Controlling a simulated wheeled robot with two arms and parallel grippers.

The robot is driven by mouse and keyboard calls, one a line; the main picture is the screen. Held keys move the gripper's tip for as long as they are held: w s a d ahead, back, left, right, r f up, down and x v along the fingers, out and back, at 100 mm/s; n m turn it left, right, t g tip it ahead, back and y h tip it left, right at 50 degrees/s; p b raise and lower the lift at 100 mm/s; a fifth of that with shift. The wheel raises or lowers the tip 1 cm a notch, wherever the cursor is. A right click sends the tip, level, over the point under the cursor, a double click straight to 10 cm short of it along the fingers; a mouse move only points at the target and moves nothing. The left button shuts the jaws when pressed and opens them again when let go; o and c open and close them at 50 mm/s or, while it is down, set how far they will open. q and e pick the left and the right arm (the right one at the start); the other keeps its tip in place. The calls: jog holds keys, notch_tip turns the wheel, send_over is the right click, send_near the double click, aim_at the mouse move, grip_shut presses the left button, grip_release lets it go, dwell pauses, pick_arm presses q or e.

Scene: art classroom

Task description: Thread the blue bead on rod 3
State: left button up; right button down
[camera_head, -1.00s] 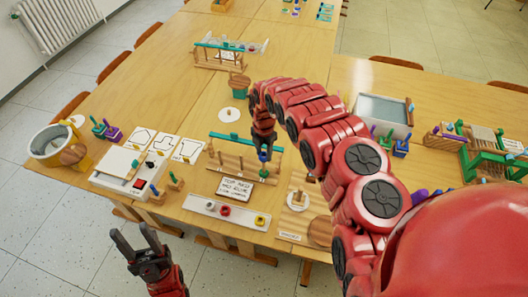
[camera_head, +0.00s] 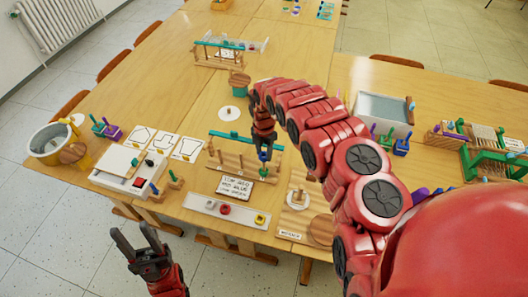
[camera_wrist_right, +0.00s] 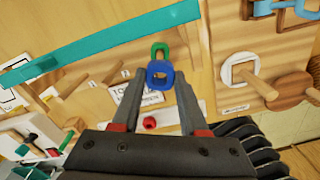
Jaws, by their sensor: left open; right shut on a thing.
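The blue bead (camera_wrist_right: 159,74) is between the fingertips of my right gripper (camera_wrist_right: 159,77), which is shut on it. In the head view, the blue bead (camera_head: 264,156) shows just under my right gripper (camera_head: 264,149). A green bead (camera_wrist_right: 160,51) sits low on the rightmost rod, beyond the blue one. The blue bead lines up with that rod; whether the rod passes through it I cannot tell. The wooden rod stand (camera_head: 217,178) has a teal bar behind it. My left gripper (camera_head: 131,238) is open and empty, away from the table at lower left.
A card (camera_head: 235,188) reading top red, mid blue, low green stands in front. A white tray (camera_head: 203,205) holds a red bead (camera_head: 225,210) and a yellow bead (camera_head: 260,219). A wooden board with a peg (camera_head: 297,222) is at right, a white box (camera_head: 120,180) at left.

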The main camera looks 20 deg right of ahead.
jog(key=shift+f, duration=0.25)
dwell(0.4)
jog(key=shift+f+b, duration=0.35)
jog(key=shift+f, duration=0.5)
dwell(0.8)
dwell(0.4)
jog(key=shift+c, duration=1.8)
grip_release()
jog(key=shift+r+b, duration=0.1)
jog(key=shift+b, duration=0.2)
